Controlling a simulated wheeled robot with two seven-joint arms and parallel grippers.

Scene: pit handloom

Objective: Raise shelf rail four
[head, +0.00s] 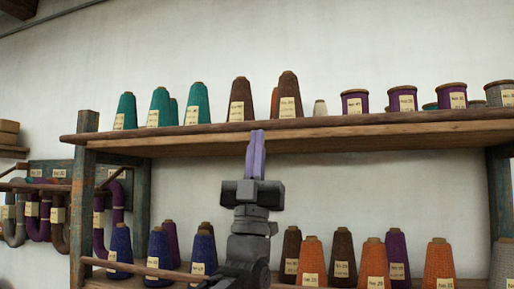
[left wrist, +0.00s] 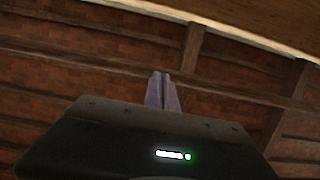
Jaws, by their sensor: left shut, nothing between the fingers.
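In the head view a brown wooden rail (head: 400,128) runs along the front edge of the upper shelf (head: 360,139). A lower rail (head: 140,268) crosses in front of the lower shelf's cones. No number on either rail is readable, so I cannot tell which is rail four. My left gripper (head: 257,134) points up, its purple fingers shut and empty. Its fingertips overlap the upper shelf's front edge in the picture; contact cannot be told. In the left wrist view the shut fingertips (left wrist: 164,75) point at the roof. My right gripper is not in view.
Teal cones (head: 160,107), brown cones (head: 240,101) and purple spools (head: 402,100) stand on the upper shelf. Blue (head: 120,248) and orange cones (head: 374,264) stand below. Yarn hanks (head: 58,220) hang at left beside a shelf post (head: 83,210). A wooden plank (left wrist: 250,20) crosses the wrist view's top.

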